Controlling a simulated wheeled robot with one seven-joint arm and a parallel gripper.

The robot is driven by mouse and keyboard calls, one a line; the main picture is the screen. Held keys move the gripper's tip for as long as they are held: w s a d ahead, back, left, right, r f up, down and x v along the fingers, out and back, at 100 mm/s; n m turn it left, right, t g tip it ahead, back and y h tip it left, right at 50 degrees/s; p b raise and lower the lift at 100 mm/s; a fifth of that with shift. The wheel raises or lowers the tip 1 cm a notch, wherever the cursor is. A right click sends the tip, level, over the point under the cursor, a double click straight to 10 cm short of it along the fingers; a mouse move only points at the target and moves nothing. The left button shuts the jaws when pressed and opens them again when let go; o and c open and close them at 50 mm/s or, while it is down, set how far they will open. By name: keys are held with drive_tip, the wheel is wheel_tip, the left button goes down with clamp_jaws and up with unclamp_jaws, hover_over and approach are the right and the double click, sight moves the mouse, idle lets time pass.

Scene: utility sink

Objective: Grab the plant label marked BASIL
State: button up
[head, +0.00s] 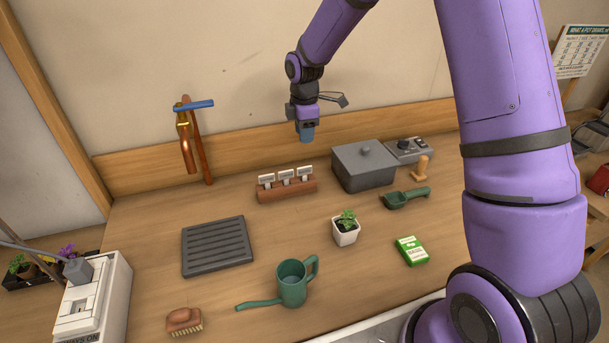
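Three white plant labels stand upright in a row in a reddish-brown holder (288,191) at the back middle of the bench. They are the left label (267,179), the middle label (286,175) and the right label (305,172). Their lettering is too small to read, so I cannot tell which is marked BASIL. My gripper (306,137) hangs pointing down in front of the back wall, above and slightly right of the holder, apart from the labels. Its fingers are too small and dark to tell whether they are open or shut.
A grey lidded box (363,168) stands close right of the holder. A copper tap (187,145) is on the wall at left. A ridged dark tray (217,247), green watering can (292,284) and potted seedling (345,230) stand in front. Bench around the holder's front is clear.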

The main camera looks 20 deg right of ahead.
sight(305, 167)
drive_tip(key=shift+n, duration=0.3)
wheel_tip(305, 167, down, 12)
drive_tip(key=shift+f, duration=0.5)
clamp_jaws()
